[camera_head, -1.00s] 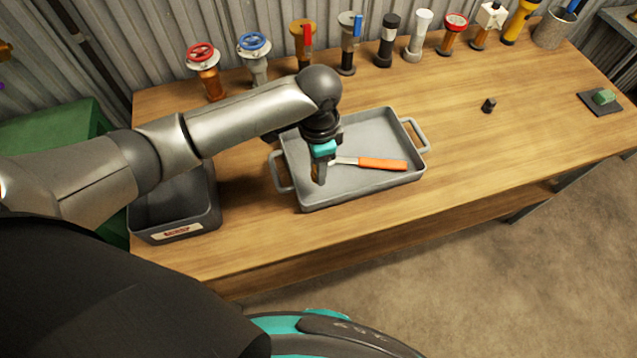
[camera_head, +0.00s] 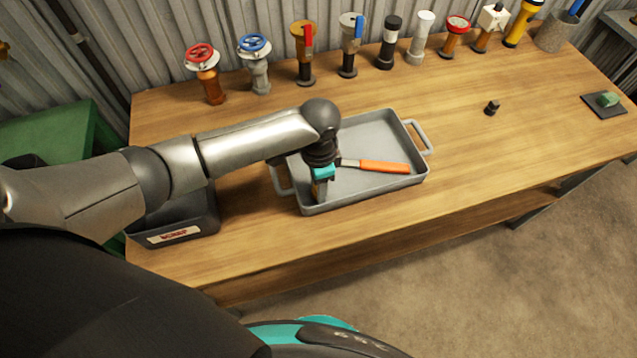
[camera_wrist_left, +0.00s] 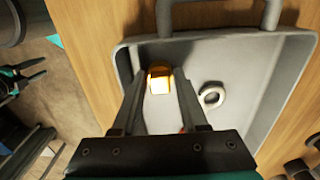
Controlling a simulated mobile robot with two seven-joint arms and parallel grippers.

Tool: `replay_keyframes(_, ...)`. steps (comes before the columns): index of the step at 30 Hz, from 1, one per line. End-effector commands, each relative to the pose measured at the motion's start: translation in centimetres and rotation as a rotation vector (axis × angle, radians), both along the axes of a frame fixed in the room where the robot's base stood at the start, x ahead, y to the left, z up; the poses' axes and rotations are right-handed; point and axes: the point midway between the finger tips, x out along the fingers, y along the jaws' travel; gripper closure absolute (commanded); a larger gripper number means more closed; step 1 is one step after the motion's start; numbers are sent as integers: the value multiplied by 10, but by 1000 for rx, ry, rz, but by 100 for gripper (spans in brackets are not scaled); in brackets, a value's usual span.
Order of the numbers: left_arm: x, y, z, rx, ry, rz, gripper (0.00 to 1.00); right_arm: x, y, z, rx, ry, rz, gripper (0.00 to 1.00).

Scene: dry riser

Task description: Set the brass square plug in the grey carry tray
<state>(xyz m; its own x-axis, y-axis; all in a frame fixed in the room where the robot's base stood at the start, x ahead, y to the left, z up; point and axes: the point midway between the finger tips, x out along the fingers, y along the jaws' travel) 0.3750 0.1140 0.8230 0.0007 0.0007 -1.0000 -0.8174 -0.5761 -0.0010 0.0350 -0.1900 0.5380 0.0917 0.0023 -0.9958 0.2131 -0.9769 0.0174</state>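The brass square plug (camera_wrist_left: 159,82) shows bright yellow between the fingertips in the left wrist view. My left gripper (camera_head: 319,195) is shut on it, low inside the grey carry tray (camera_head: 408,186), near the tray's left front corner. In the head view the fingers mostly hide the plug. Whether the plug touches the tray floor I cannot tell. My right gripper (camera_wrist_left: 41,68) shows small at the left edge of the left wrist view, off the bench, with its fingers apart and empty.
An orange-handled tool (camera_head: 383,167) lies in the tray, and a pale ring (camera_wrist_left: 211,96) lies beside the plug. A dark scrap bin (camera_head: 178,233) stands left. Several valves and fittings line the back. A small black piece (camera_head: 492,108) stands right; the bench around it is clear.

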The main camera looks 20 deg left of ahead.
Motion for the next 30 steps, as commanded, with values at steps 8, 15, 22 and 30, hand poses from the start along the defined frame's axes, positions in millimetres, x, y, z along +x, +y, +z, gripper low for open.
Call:
replay_keyframes(8, 0, 0, 0, 0, 0, 0, 31, -1, 1, 0, 1, 0, 1, 45)
replay_keyframes(15, 0, 0, 3, 0, -1, 0, 31, -1, 1, 0, 1, 0, 1, 45)
replay_keyframes(22, 1, 0, 41, -2, -4, -1, 31, -1, 2, 13, 2, 0, 0, 45)
replay_keyframes(30, 1, 0, 97, 0, -3, 0, 31, -1, 2, 27, 3, 1, 0, 45)
